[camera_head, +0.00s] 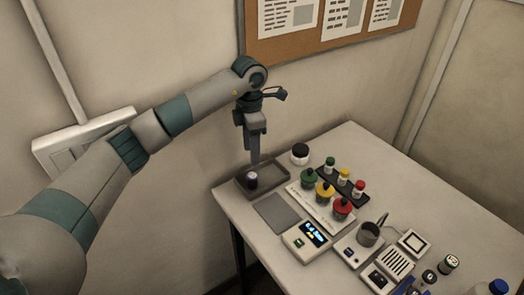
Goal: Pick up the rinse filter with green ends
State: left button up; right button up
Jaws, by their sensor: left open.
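My left gripper (255,161) points down over the dark shallow tray (243,190) at the table's back left corner. The gripper is open. Its fingertips are just above a small dark cylinder with a pale top (252,180) in the tray; I cannot tell if they touch it. A green-topped piece (308,177) sits in the pale holder right of the tray, and a smaller green-topped one (330,163) stands in the dark rack behind. Neither shows clearly enough to tell whether it is the rinse filter with green ends. My right gripper is not in view.
Yellow (325,191) and red (342,208) pieces share the pale holder. A device with a lit display (307,236), a metal cup (369,235) and several bottles stand toward the front right. A flat grey pad (278,212) lies before the tray.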

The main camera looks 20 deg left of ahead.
aim_at(450, 262)
jog(key=z, duration=1.1)
